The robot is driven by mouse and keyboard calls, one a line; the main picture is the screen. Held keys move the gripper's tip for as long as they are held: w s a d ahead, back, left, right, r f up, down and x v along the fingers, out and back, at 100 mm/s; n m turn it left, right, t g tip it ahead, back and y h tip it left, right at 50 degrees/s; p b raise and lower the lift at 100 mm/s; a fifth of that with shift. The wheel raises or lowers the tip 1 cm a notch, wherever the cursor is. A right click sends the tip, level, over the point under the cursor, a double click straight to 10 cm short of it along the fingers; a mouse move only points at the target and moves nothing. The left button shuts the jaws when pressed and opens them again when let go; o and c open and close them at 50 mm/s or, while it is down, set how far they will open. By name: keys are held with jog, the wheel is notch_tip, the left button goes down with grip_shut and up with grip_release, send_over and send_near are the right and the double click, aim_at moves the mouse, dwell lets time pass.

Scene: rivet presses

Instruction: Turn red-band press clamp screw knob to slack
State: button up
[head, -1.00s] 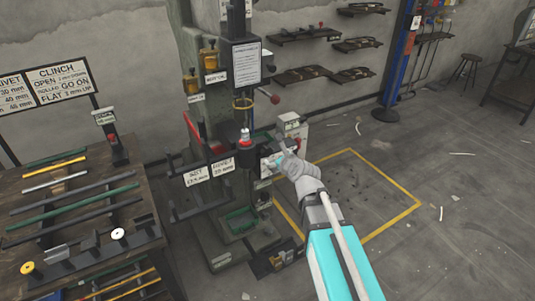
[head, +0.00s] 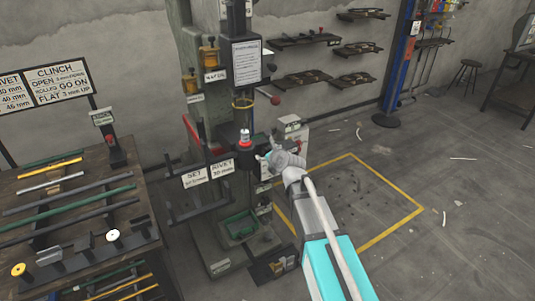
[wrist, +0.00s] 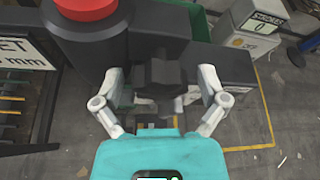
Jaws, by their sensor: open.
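The press (head: 219,120) stands in the middle of the head view, with a red band (head: 245,144) on its lower post. In the wrist view the red band (wrist: 88,6) is at the top left, above a dark arm of the press. A dark, lobed knob (wrist: 160,72), which looks like the clamp screw knob, sits at the front of that arm. My gripper (wrist: 162,84) is open, one finger on each side of the knob; I cannot tell whether either touches it. In the head view my gripper (head: 265,158) is right beside the banded post and hides the knob.
A work table (head: 75,225) with bars and rods stands at the left. White label plates (head: 208,174) hang left of the post. A grey box with a counter (wrist: 248,28) stands behind at the right. The floor inside the yellow outline (head: 350,200) is mostly clear.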

jog(key=c, duration=1.1)
jog(key=shift+c, duration=0.2)
jog(key=shift+n, duration=0.3)
jog(key=shift+f+n+t+h+b, duration=0.1)
jog(key=shift+n+t+h+b, duration=0.45)
jog(key=shift+n, duration=0.25)
jog(key=n+t+h+b, duration=0.1)
jog(key=n, duration=0.1)
jog(key=shift+n+t, duration=0.25)
jog(key=shift+n, duration=0.05)
jog(key=shift+n+t+h+b, duration=0.35)
jog(key=shift+n+t+b, duration=0.15)
jog(key=shift+n+b, duration=0.55)
jog(key=shift+f+n, duration=0.1)
jog(key=shift+n, duration=0.45)
jog(key=shift+n+t+b, duration=0.9)
jog(key=shift+n+b, duration=0.35)
jog(key=shift+n, duration=0.15)
